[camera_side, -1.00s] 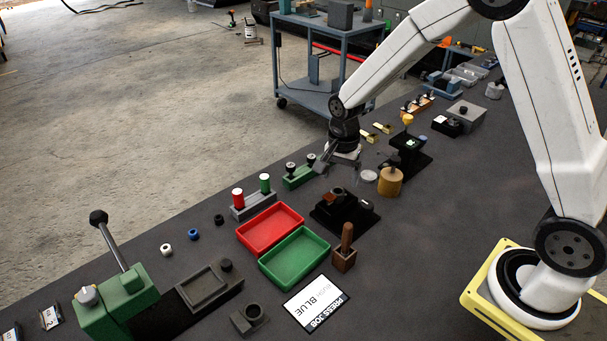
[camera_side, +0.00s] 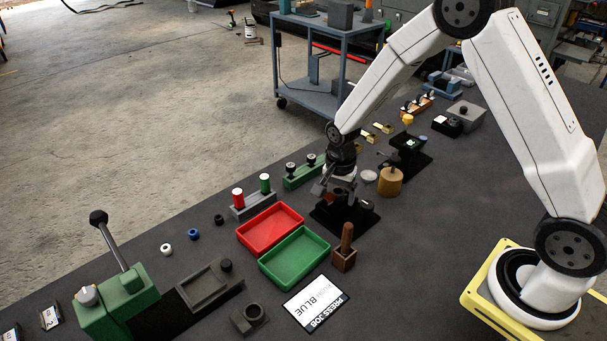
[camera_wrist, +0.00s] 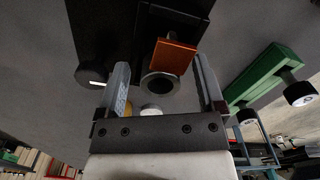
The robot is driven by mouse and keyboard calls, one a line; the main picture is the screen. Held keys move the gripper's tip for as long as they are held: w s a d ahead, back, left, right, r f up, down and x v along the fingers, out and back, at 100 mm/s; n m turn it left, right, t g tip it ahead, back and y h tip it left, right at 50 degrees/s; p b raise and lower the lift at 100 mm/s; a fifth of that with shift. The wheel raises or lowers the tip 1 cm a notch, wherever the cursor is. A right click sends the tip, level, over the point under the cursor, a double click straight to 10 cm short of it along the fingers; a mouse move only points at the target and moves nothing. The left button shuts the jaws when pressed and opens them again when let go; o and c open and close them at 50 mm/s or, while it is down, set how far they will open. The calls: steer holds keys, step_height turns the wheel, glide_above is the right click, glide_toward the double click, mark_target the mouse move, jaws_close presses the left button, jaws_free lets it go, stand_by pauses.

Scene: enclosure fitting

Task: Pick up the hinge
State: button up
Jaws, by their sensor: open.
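My gripper (camera_side: 328,188) is open above the black fixture (camera_side: 319,219) in the middle of the bench; it also shows in the wrist view (camera_wrist: 161,64). Between its fingers, in the wrist view, a copper-orange plate (camera_wrist: 174,57) stands beside a dark round ring (camera_wrist: 159,85). A bit of orange shows under the gripper in the side view; the rest is hidden by the gripper. I cannot tell for sure whether this plate is the hinge. Small brass-coloured pieces (camera_side: 383,128) lie farther back on the bench.
A red tray (camera_side: 270,229) and a green tray (camera_side: 295,257) lie to the front left. A wooden-handled tool (camera_side: 345,247) stands close in front of the fixture. A green block with black knobs (camera_side: 303,172) is at the left, and a tan weight (camera_side: 390,181) at the right.

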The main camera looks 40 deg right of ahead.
stand_by(0.5)
jaws_close()
steer(key=shift+r, duration=0.1)
steer(key=shift+r, duration=0.75)
steer(key=s+r, duration=1.1)
steer(key=s, duration=0.3)
steer(key=shift+a+r, duration=0.15)
steer(key=shift+a, duration=0.1)
